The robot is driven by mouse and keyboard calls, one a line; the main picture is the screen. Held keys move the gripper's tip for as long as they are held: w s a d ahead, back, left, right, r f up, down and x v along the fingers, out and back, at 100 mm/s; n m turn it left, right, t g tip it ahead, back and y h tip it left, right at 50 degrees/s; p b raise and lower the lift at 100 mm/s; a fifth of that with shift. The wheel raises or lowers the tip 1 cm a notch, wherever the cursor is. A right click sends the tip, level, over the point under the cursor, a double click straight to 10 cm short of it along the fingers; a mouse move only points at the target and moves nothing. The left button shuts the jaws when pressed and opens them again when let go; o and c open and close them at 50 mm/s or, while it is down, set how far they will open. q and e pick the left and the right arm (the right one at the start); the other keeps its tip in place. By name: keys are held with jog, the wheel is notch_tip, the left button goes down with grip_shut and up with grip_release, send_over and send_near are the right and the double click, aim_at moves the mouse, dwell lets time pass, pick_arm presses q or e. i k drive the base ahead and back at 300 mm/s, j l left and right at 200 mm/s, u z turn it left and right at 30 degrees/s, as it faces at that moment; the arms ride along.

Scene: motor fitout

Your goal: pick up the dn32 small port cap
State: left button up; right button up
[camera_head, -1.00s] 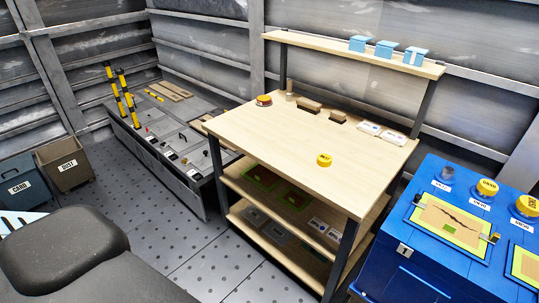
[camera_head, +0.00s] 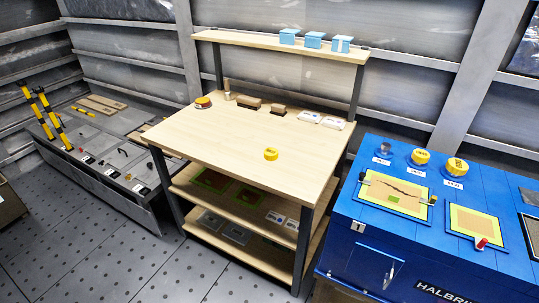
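A small yellow cap (camera_head: 270,153) lies on the bare front right part of the wooden workbench (camera_head: 215,135). Dark print shows on it but is too small to read; it looks like the small port cap. On the blue motor housing (camera_head: 345,235) at right, a grey port (camera_head: 383,151) stands without a yellow cap. Beside it are a medium yellow cap (camera_head: 420,157) and a larger yellow cap (camera_head: 456,167), each with a white label in front. Neither of my grippers is in view.
A red and yellow round item (camera_head: 203,102), brown blocks (camera_head: 248,104) and white boxes (camera_head: 333,122) stand along the bench's back. Blue boxes (camera_head: 313,40) sit on the upper shelf. Striped posts (camera_head: 48,115) rise at left. Floor is clear front left.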

aim_at(271, 154)
jog(key=i+j+z, duration=0.1)
jog(key=z, duration=0.6)
jog(key=i+j+z, duration=0.1)
jog(key=j+z, duration=0.5)
jog(key=j, duration=0.25)
jog(key=i+j+z, duration=0.1)
jog(key=j, duration=1.4)
jog(key=i+z, duration=0.05)
jog(key=i, duration=0.05)
